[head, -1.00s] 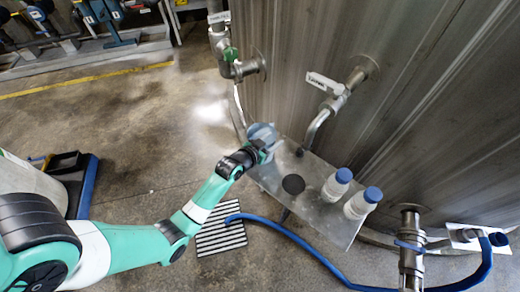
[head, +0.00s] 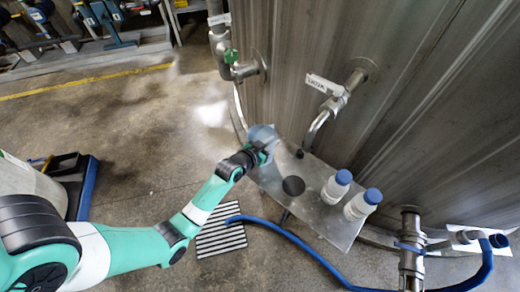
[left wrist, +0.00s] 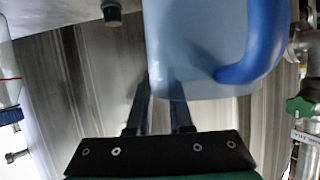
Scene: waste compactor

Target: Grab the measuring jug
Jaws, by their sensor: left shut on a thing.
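The measuring jug (head: 262,132) is pale blue and stands at the far left corner of the metal shelf, beside the tank wall. In the left wrist view the jug (left wrist: 195,45) fills the upper middle, with its darker blue handle on the right. My left gripper (head: 268,147) is at the near side of the jug. In the left wrist view its narrow fingers (left wrist: 162,92) meet the jug's wall at the left, away from the handle, and are shut on it. The exact contact is partly hidden. My right gripper is not in view.
A bent steel pipe (head: 322,125) comes out of the tank above the shelf. A blue hose (head: 300,245) runs below.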

